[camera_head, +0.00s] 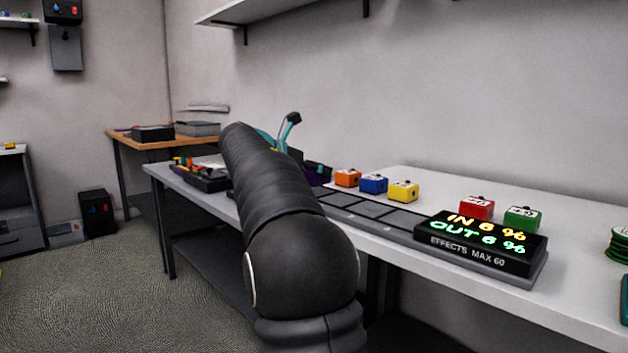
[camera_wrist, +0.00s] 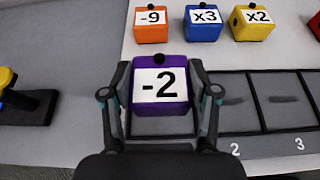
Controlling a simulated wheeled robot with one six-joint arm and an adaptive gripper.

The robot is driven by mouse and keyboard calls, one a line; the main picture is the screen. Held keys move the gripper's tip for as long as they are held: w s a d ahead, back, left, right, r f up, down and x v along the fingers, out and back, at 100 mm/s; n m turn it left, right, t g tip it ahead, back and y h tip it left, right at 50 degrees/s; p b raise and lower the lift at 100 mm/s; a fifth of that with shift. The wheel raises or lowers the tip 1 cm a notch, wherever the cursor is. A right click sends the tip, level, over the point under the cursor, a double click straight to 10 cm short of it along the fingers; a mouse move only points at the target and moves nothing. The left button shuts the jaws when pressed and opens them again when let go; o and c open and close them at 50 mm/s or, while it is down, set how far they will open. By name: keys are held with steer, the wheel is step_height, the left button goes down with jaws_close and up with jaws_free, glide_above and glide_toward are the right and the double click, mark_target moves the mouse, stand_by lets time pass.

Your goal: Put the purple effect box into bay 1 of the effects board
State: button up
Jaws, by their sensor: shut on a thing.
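The purple effect box (camera_wrist: 161,118), with a white "-2" label and a black knob, is between the fingers of my gripper (camera_wrist: 160,82) in the wrist view. The fingers are shut on its left and right sides. In the head view the purple box (camera_head: 318,180) shows only in part beside my arm. The effects board (camera_head: 374,209) is a dark strip along the table's front edge. Bay 2 (camera_wrist: 233,102) and bay 3 (camera_wrist: 275,98) look empty.
Orange (camera_wrist: 152,25), blue (camera_wrist: 204,27) and yellow (camera_wrist: 253,25) boxes stand in a row behind the board. Red (camera_head: 477,208) and green (camera_head: 522,218) boxes stand farther right, behind the display (camera_head: 478,240), which reads "IN 6 %, OUT 6 %".

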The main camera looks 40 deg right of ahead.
steer(key=shift+f, duration=0.95)
steer(key=shift+f, duration=0.15)
steer(key=o, duration=1.3)
steer(key=shift+a+r, duration=0.1)
steer(key=shift+r, duration=0.15)
steer(key=p+v, duration=0.1)
steer(key=v, duration=1)
steer(key=shift+s+a+r, duration=0.1)
steer(key=shift+a+r, duration=0.05)
steer(key=shift+a, duration=0.2)
